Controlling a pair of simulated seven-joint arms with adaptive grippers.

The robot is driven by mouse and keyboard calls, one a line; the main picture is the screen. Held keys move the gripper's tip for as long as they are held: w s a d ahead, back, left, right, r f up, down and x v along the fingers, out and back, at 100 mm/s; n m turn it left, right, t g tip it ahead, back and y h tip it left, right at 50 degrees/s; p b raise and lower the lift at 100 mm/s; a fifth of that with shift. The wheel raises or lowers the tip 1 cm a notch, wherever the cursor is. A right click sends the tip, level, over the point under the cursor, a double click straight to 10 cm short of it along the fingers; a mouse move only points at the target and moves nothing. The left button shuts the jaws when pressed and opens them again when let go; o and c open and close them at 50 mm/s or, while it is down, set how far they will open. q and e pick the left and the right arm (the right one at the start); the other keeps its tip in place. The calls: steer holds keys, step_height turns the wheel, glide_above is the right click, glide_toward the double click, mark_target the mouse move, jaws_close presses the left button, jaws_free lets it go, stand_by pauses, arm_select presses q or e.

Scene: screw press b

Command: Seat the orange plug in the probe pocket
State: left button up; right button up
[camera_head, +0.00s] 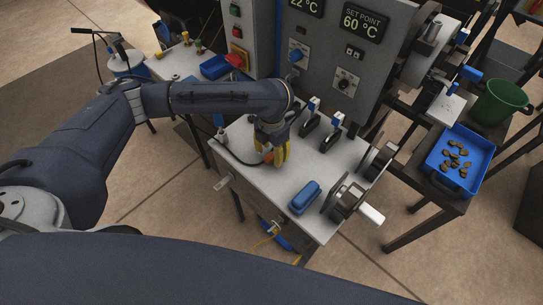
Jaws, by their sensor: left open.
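My left gripper (272,152) points down over the left part of the white work table in the camera_head view. Its yellow-tipped fingers are open and stand around or just in front of the small orange plug (267,157). The plug is mostly hidden by the fingers, and I cannot tell whether they touch it. A dark cable (236,157) runs from the left side of the table toward the plug. I cannot make out the probe pocket. My right gripper is not in view.
A blue block (305,197) lies on the white table (262,193) near its front edge. A grey control cabinet (340,60) rises at the back. A blue tray (433,160) and green bucket (500,102) are at right.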

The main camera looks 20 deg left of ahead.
arm_select(q)
steer(key=shift+f, duration=0.85)
steer(key=shift+o, duration=0.2)
jaws_close()
